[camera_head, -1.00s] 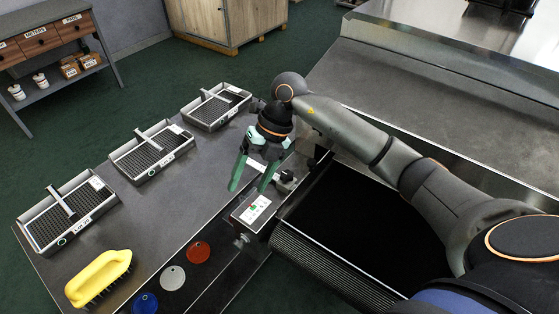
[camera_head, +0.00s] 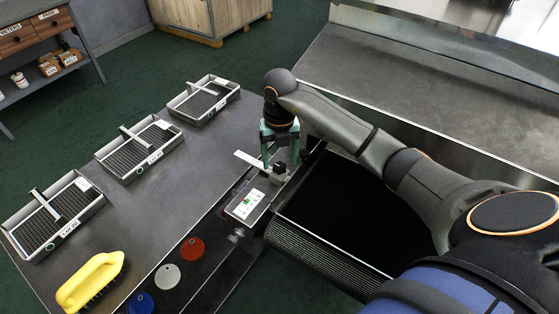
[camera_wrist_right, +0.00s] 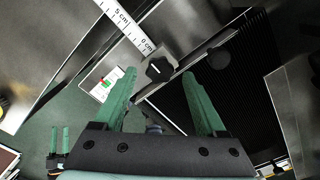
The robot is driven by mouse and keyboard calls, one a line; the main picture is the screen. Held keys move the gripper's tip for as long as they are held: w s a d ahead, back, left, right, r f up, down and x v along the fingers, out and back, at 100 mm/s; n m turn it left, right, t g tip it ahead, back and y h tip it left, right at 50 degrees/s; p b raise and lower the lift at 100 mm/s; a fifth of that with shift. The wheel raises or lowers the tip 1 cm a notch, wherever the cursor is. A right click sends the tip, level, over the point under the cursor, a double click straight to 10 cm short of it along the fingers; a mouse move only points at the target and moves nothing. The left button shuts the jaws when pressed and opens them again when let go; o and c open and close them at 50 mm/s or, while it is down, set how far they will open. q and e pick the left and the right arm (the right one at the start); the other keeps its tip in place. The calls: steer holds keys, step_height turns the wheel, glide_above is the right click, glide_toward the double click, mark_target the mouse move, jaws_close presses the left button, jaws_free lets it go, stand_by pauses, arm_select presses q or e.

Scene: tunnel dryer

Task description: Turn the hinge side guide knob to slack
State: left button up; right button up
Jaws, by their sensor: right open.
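A dark knob (camera_head: 280,168) sits at the corner of the machine, beside a white scale strip (camera_head: 249,159). In the right wrist view the lobed black knob (camera_wrist_right: 159,69) lies between the fingertips, close to the scale's 0 cm end. My right gripper (camera_head: 280,158) points down over the knob, open, with one finger on either side; I cannot tell whether the fingers touch it. A second, round dark knob (camera_wrist_right: 219,57) shows beyond the right finger in the wrist view. My left gripper (camera_wrist_right: 59,130) appears small at the lower left there, its fingers apart and empty.
A white card with green and red marks (camera_head: 245,204) lies in front of the knob. The dark belt (camera_head: 335,215) is to its right. Mesh trays (camera_head: 203,100), a yellow brush (camera_head: 90,281) and coloured discs (camera_head: 167,276) are on the table at left.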

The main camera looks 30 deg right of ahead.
steer(key=shift+f, duration=0.75)
steer(key=shift+c, duration=0.3)
jaws_close()
